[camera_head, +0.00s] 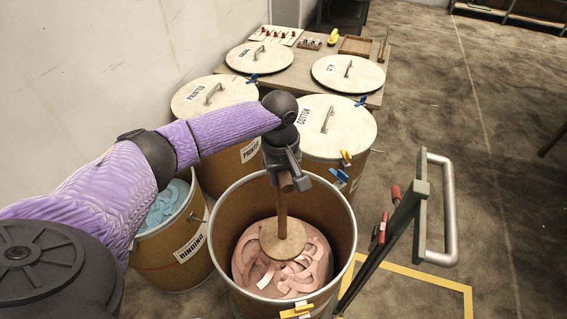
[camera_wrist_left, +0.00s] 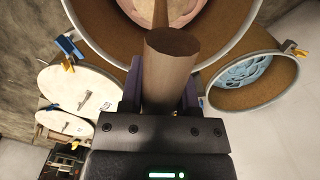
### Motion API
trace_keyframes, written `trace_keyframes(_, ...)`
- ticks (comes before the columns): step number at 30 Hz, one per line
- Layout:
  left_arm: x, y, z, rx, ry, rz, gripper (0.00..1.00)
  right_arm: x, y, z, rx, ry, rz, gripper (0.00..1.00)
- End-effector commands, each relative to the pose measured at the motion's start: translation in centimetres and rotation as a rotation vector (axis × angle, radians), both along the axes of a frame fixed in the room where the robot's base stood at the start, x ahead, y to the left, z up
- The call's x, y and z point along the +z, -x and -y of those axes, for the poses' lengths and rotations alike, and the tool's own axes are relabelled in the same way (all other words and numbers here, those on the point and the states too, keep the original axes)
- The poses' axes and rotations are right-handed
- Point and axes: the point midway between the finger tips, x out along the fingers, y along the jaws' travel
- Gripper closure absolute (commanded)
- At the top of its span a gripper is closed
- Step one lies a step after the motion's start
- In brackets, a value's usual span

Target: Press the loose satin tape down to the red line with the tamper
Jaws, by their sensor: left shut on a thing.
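The tamper (camera_head: 282,239) is a round wooden disc on a wooden shaft. It stands nearly upright inside the open brown drum (camera_head: 341,223), its disc on or just above the loose pink satin tape (camera_head: 311,263). I cannot tell whether disc and tape touch. The tape lies in loops and curls, heaped low in the drum. My left gripper (camera_head: 285,181) is shut on the tamper's shaft above the drum's mouth. In the left wrist view the shaft end (camera_wrist_left: 172,42) sits between the fingers. I cannot make out the red line. My right gripper is not in view.
An open drum of blue tape (camera_head: 165,205) labelled BINDING stands at left. Lidded drums (camera_head: 325,125) stand behind, near a low table (camera_head: 383,65) with small items. A metal frame with a silver handle (camera_head: 450,215) stands at right. Yellow clips (camera_head: 297,311) sit on the rim.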

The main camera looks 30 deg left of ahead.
Motion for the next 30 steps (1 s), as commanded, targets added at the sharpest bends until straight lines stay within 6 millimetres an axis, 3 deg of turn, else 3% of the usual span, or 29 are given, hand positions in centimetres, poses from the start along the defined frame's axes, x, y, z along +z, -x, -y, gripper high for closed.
trace_keyframes(3,-2.5,0.0,0.1,0.000,0.002,-0.002,1.00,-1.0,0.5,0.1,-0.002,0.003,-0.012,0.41)
trace_keyframes(18,-11.2,0.0,0.1,0.000,0.002,-0.002,1.00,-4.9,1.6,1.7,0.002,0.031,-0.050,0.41)
trace_keyframes(24,-12.8,-0.1,0.0,0.000,0.001,0.000,1.00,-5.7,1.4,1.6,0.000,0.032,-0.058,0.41)
trace_keyframes(30,-12.9,-0.1,0.0,0.000,0.001,0.001,1.00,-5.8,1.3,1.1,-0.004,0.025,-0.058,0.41)
